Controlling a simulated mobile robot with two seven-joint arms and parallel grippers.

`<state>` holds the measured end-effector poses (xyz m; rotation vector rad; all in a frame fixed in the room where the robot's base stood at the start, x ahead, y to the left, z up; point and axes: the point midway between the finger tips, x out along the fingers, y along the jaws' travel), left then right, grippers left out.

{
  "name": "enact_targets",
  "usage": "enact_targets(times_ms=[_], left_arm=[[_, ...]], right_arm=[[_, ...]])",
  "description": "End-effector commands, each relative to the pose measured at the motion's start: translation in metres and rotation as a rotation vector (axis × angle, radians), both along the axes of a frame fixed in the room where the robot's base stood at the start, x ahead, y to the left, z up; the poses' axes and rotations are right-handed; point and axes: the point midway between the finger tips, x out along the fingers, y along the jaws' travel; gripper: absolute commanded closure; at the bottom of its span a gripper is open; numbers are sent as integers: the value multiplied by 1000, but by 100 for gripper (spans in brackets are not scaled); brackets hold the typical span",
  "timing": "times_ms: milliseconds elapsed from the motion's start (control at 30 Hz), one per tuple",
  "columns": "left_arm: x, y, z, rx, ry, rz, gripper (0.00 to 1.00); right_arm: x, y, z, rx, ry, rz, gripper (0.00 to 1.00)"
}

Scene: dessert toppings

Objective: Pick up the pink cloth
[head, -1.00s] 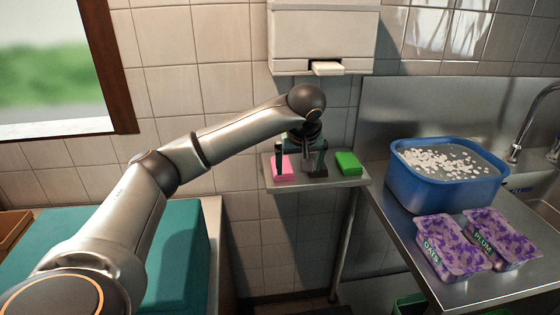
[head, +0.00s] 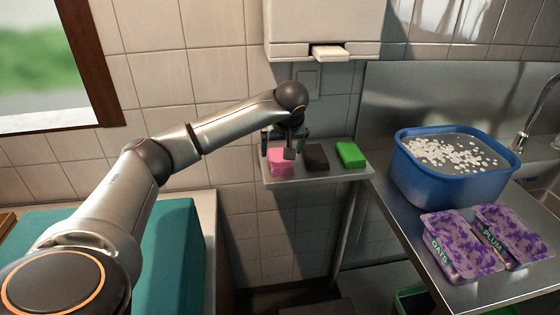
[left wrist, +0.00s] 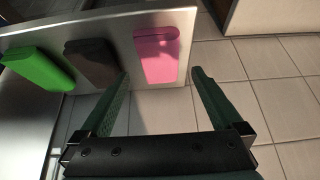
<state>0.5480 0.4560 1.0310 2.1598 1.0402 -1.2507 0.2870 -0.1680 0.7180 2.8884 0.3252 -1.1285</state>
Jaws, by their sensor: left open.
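The pink cloth (head: 281,168), a small folded block, lies at the left end of a small metal shelf (head: 330,174) on the tiled wall. My left gripper (head: 279,150) is open and empty at the pink cloth; in the head view it partly covers the cloth. In the left wrist view the pink cloth (left wrist: 157,56) lies ahead, between the lines of the two open fingers (left wrist: 160,75). I cannot tell whether the fingers touch it. My right gripper is in neither view.
A dark brown cloth (head: 316,157) and a green cloth (head: 350,154) lie to the right on the same shelf. A white dispenser (head: 320,28) hangs above. A blue tub (head: 440,180) and purple packs (head: 458,250) stand on the steel counter at right.

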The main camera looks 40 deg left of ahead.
Motion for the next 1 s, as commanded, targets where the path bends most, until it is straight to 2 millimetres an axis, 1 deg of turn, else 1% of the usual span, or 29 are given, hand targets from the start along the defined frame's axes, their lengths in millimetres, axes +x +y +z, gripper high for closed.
enact_targets(times_ms=[133, 300, 400, 667, 767, 1000], left_arm=[[4, 5, -12, -2, 4, 0, 0], [13, 15, -34, -2, 4, 0, 0], [16, 19, -43, -2, 2, -1, 0], [18, 21, -46, 0, 0, -1, 0], [18, 21, -46, -1, 0, -1, 9], [17, 21, -46, -1, 0, -1, 36]], right_arm=[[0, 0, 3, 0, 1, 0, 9], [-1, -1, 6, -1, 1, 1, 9], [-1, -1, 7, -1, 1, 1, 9], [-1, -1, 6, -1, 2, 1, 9], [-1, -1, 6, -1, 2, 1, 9], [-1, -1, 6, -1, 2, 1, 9]])
